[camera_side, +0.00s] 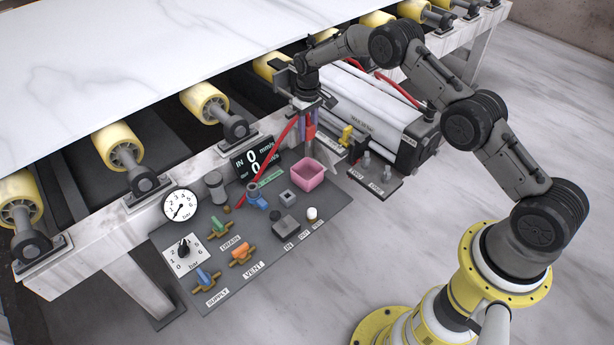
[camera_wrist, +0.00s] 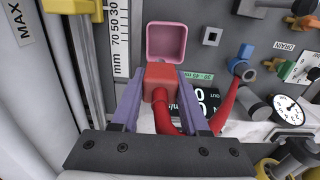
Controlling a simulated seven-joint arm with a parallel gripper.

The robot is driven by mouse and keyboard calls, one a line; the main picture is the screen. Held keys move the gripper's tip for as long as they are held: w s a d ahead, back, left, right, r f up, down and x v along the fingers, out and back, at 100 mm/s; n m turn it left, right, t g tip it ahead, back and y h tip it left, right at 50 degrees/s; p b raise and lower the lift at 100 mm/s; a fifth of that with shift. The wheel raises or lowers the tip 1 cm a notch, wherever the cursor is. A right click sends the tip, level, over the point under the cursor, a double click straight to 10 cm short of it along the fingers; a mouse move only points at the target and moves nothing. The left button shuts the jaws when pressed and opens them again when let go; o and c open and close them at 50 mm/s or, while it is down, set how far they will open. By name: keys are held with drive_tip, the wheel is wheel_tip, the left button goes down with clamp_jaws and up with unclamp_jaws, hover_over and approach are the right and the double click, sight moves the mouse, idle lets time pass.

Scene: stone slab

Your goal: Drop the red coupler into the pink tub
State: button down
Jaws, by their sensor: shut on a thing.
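The red coupler (camera_wrist: 160,74) is between the two purple fingers of my gripper (camera_wrist: 160,92), which is shut on it. In the side view the coupler (camera_side: 310,132) hangs below my gripper (camera_side: 310,118), above the panel. A red hose (camera_wrist: 222,110) runs from the coupler's side of the view towards a blue fitting (camera_wrist: 241,66); part of it is hidden. The pink tub (camera_side: 308,175) stands open on the grey panel, below the coupler in the side view. In the wrist view the tub (camera_wrist: 166,42) looks empty, just beyond the coupler.
The grey panel (camera_side: 225,268) carries a dial gauge (camera_side: 180,206), several valves and a display (camera_side: 256,158). A machine with a white roller (camera_side: 365,105) stands behind on the right.

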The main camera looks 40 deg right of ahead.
sight(311, 137)
drive_tip(key=f, duration=0.2)
drive_tip(key=s, duration=0.1)
drive_tip(key=shift+d+f, duration=0.3)
drive_tip(key=shift+f, duration=2.8)
drive_tip(key=shift+c, duration=1.6)
unclamp_jaws()
drive_tip(key=shift+d, duration=0.1)
drive_tip(key=r, duration=1.3)
drive_tip(key=shift+a+r, duration=0.2)
drive_tip(key=shift+r, duration=0.2)
